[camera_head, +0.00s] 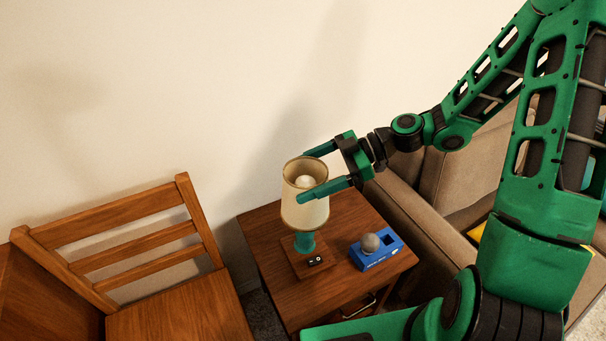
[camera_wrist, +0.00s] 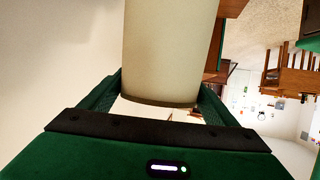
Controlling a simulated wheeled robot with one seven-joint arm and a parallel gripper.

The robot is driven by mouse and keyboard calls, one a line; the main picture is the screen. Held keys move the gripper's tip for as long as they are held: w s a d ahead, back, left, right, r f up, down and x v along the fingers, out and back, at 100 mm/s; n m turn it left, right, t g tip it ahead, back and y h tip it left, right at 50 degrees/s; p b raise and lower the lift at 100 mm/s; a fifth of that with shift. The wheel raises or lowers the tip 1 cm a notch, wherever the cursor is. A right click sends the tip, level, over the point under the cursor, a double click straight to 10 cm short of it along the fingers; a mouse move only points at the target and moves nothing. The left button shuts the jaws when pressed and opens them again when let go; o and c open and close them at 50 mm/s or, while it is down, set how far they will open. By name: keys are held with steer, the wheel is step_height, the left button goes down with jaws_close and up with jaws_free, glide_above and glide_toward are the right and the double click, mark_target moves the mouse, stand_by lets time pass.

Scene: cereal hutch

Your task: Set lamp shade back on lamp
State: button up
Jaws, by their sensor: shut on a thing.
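The cream lamp shade (camera_head: 305,212) is upright over the lamp, with the bulb (camera_head: 305,181) showing through its open top. My gripper (camera_head: 318,175) is shut on the shade, with one green finger on each side near its upper rim. The shade (camera_wrist: 170,50) also fills the middle of the wrist view, between the two fingers (camera_wrist: 160,95). The lamp's teal stem (camera_head: 305,241) shows below the shade, on a square wooden base (camera_head: 302,262). Whether the shade rests on its support is hidden.
The lamp stands on a wooden side table (camera_head: 340,285). A wooden chair (camera_head: 130,250) stands at left, and a brown sofa (camera_head: 420,220) at right. The wall is close behind.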

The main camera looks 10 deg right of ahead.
steer(key=o, duration=1.4)
steer(key=shift+c, duration=0.2)
steer(key=shift+d, duration=0.1)
steer(key=v, duration=1)
steer(key=shift+d, duration=0.35)
steer(key=shift+w, duration=0.1)
